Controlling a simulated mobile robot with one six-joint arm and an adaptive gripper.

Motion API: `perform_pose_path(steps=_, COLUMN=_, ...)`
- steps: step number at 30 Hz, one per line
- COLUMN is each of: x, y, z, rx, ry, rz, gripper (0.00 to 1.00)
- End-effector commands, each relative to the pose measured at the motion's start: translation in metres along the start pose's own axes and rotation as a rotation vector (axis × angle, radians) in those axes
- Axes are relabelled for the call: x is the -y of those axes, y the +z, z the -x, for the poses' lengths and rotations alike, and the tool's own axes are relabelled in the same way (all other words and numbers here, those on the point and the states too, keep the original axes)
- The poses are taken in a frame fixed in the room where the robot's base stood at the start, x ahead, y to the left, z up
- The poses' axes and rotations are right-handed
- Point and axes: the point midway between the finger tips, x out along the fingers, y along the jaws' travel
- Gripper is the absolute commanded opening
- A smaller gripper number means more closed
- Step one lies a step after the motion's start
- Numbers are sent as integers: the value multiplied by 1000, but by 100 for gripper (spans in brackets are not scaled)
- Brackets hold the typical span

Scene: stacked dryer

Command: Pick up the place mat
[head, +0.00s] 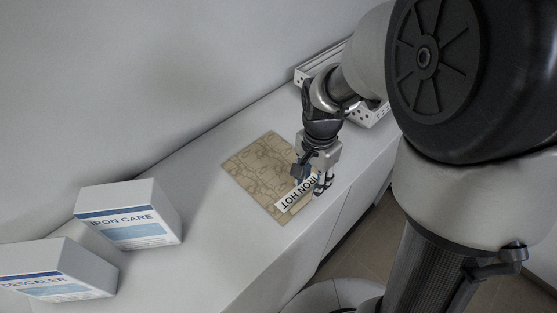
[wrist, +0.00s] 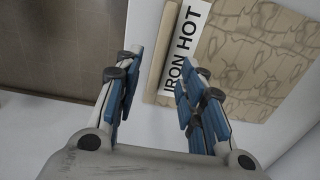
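The place mat (head: 255,168) is a flat tan rectangle with a brown line pattern, lying on the white counter. It also shows at the upper right of the wrist view (wrist: 255,45). A white strip reading "IRON HOT" (wrist: 186,42) runs along its side near the counter's front edge. My gripper (head: 312,182) is over that side of the mat and partly hides it in the head view. In the wrist view my gripper (wrist: 160,78) is open, with an empty gap between the blue-padded fingers. The right finger overlaps the strip; the left finger appears beyond the mat's edge. Contact cannot be told.
An "IRON CARE" box (head: 128,216) and a "DESCALER" box (head: 55,270) stand on the counter (head: 190,240) at the left. A white perforated tray (head: 312,68) is behind my arm. A wall borders the counter's back, and brown floor (wrist: 60,45) lies beyond its front edge.

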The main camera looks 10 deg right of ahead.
Motion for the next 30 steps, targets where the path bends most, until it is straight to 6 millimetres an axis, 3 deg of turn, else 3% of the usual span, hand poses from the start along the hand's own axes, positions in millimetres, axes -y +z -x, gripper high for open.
perform_pose_path(steps=9, x=-2, y=5, z=-44, rx=2, ry=4, rz=1, gripper=37)
perform_pose_path(steps=19, x=-1, y=5, z=-49, rx=1, ry=1, rz=0, gripper=36)
perform_pose_path(steps=30, x=-1, y=5, z=-49, rx=1, ry=1, rz=0, gripper=11)
